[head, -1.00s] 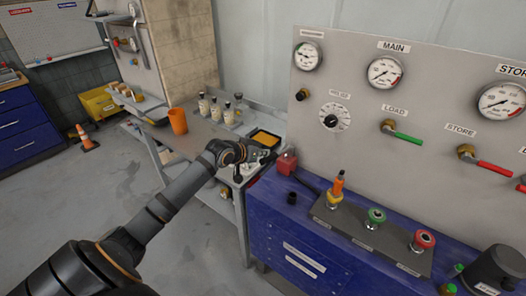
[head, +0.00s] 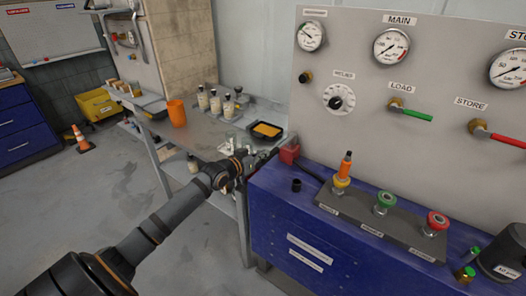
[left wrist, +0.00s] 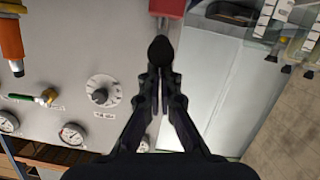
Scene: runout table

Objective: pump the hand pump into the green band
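The hand pump is a red block (head: 289,153) at the left end of the blue cabinet; it also shows at the top of the left wrist view (left wrist: 168,7). Its black handle knob (left wrist: 160,49) sits at the fingertips there. My left gripper (head: 248,166) is left of the red block; its fingers (left wrist: 160,75) are nearly together on the handle, whose shaft is mostly hidden. The MAIN gauge (head: 391,46) is on the grey panel; its needle is too small to read surely. My right gripper is out of view.
The panel carries a relief dial (head: 339,98), a green load lever (head: 417,115) and a red store lever (head: 508,141). Push buttons (head: 385,203) stand on the cabinet. The side table holds an orange cup (head: 176,113), bottles (head: 215,104) and a black tray (head: 266,130).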

